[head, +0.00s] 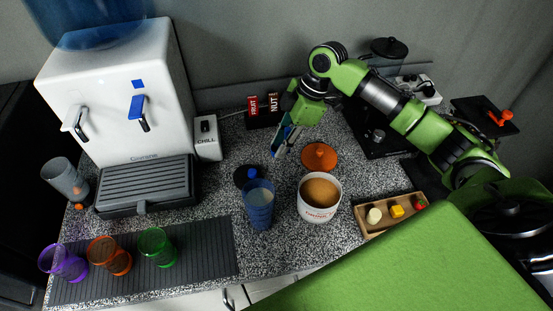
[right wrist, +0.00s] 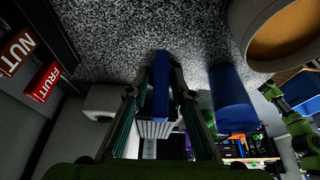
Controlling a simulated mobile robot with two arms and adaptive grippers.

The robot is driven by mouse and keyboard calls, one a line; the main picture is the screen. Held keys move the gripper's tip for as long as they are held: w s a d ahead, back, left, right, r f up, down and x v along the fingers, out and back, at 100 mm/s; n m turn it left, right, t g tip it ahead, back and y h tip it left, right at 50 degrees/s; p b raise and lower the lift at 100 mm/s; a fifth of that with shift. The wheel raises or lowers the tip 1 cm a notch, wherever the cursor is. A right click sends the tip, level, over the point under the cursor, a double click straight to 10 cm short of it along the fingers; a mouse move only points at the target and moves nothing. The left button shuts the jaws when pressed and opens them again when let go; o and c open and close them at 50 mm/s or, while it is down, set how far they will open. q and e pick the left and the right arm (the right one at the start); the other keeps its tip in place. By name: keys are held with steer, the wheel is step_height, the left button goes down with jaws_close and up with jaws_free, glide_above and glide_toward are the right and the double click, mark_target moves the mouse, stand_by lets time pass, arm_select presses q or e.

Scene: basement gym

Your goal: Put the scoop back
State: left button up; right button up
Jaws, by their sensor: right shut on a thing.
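My right gripper (head: 282,146) is above the counter, behind the white tub and the blue cup, with its fingers pointing down. It is shut on a narrow blue thing, apparently the scoop (right wrist: 160,90), which shows between the fingertips in the right wrist view. Its far end is hard to make out. The white tub (head: 318,213) is open and full of brown powder, and its rim also shows in the right wrist view (right wrist: 245,25). An orange lid (head: 320,157) lies behind the tub. My left gripper is not in view.
A blue cup (head: 259,208) stands left of the tub, with a dark lid (head: 245,178) behind it. A wooden tray (head: 376,228) with small items is at right. FRUIT and NUT boxes (head: 263,121) and a CHILL box (head: 207,150) stand at the back.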

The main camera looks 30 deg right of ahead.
step_height(320, 180, down, 2)
steer(key=shift+a+f, duration=0.1)
steer(key=shift+f, duration=0.45)
step_height(320, 180, down, 3)
steer(key=shift+s+p, duration=0.1)
steer(key=shift+p, duration=0.55)
steer(key=shift+f, duration=0.5)
steer(key=o, duration=0.7)
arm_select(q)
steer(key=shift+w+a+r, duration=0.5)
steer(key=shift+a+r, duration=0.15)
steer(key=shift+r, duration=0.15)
arm_select(e)
steer(key=shift+o, duration=0.2)
